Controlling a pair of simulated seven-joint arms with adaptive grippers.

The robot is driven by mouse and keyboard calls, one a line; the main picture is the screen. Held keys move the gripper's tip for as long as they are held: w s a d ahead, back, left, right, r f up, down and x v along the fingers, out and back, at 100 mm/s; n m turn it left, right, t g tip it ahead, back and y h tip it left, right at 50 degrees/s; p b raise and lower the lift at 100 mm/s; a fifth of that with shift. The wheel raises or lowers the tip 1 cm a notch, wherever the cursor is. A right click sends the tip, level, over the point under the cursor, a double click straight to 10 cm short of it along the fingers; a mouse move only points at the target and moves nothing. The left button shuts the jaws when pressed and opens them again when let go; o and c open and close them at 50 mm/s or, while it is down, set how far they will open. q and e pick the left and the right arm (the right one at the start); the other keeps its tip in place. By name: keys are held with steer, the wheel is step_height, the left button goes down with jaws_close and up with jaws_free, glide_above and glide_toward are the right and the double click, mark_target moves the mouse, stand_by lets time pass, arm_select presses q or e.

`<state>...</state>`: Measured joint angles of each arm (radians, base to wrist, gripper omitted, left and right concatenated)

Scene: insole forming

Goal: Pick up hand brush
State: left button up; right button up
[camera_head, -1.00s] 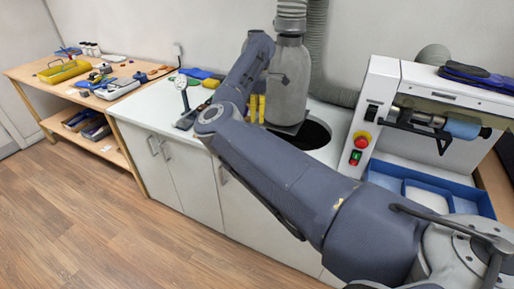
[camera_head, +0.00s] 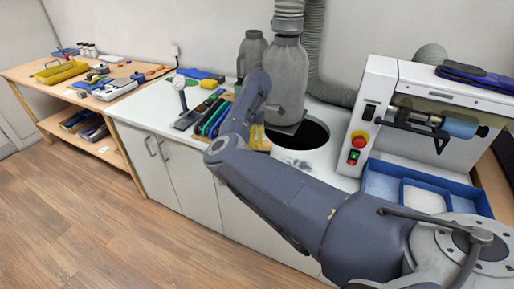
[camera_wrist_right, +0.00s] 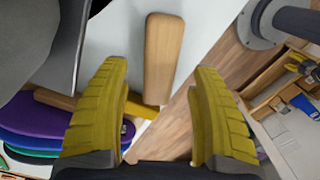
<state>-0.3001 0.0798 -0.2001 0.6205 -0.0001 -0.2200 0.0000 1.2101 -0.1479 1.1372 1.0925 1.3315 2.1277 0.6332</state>
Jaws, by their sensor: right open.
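A light wooden handle (camera_wrist_right: 163,58), which looks like the hand brush's, lies on the white counter in the right wrist view. Its bristles cannot be made out. My right gripper (camera_wrist_right: 160,72) is open, with one yellow finger to each side of the handle's lower part in that view; whether they touch it cannot be told. In the head view my right gripper (camera_head: 257,133) is low over the counter, partly hidden by my arm. A small wooden piece (camera_head: 264,145) shows beside it at the counter's front edge. My left gripper is out of view.
Coloured insoles (camera_wrist_right: 38,128) and another wooden bar (camera_wrist_right: 55,99) lie close to the left finger. A grey bottle-shaped canister (camera_head: 287,80) and a dark round opening (camera_head: 305,135) are beside the gripper. The grinding machine (camera_head: 376,100) stands to the right.

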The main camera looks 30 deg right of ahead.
steer(key=shift+f, duration=1.85)
steer(key=shift+c, duration=0.2)
jaws_close()
steer(key=shift+r, duration=0.1)
step_height(320, 180, up, 20)
